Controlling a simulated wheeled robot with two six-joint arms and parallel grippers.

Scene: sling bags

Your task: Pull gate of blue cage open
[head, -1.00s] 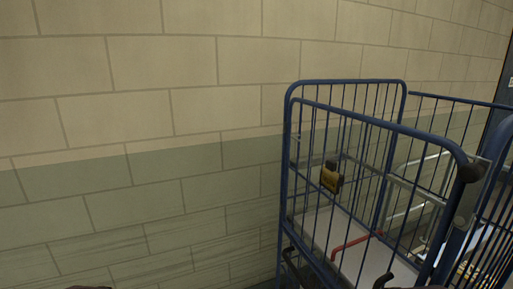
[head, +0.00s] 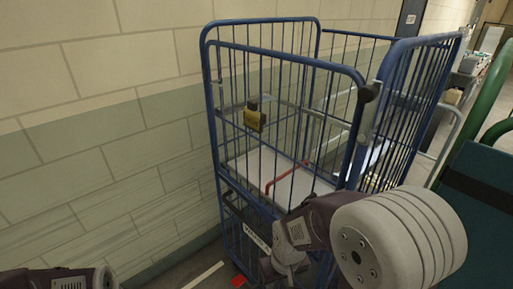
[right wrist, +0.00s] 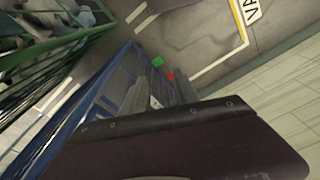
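The blue cage (head: 213,120) stands against the wall in the middle of the head view, its wire sides upright. The near panel, which I take to be its gate, carries a yellow and black latch (head: 255,117) and looks closed. A red bar (head: 287,178) lies low inside the cage, above a pale shelf (head: 240,167). My right arm crosses in front of the cage's lower right. Only part of my left arm shows at the bottom left, with no gripper visible.
A block wall (head: 110,160) runs along the left, close to the cage. A green frame (head: 484,100) with a dark panel stands at the right.

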